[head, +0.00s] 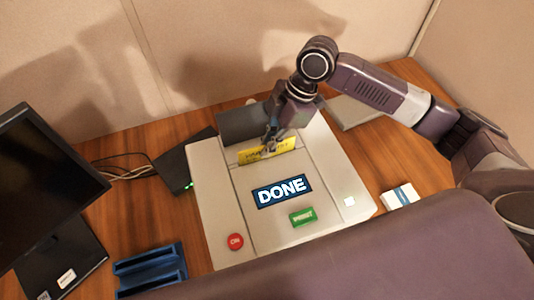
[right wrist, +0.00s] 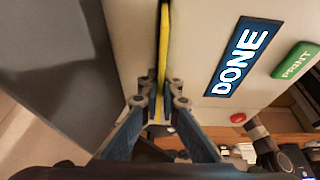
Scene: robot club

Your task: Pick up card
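The yellow card (head: 267,151) stands on edge at the slot of a white card printer, below its dark grey hood. Dark lettering shows on its face, partly covered by my gripper. In the right wrist view the card (right wrist: 163,45) appears edge-on as a thin yellow strip. My right gripper (head: 268,146) reaches down to the card from above. In the right wrist view its fingers (right wrist: 160,95) lie close on either side of the card and look shut on it. My left gripper is not in view.
The white printer (head: 215,215) has a blue DONE display (head: 282,191), a green print button (head: 303,217) and a red button (head: 235,241). A monitor (head: 40,180) and a blue holder (head: 150,268) stand left. A small white box (head: 400,197) lies right.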

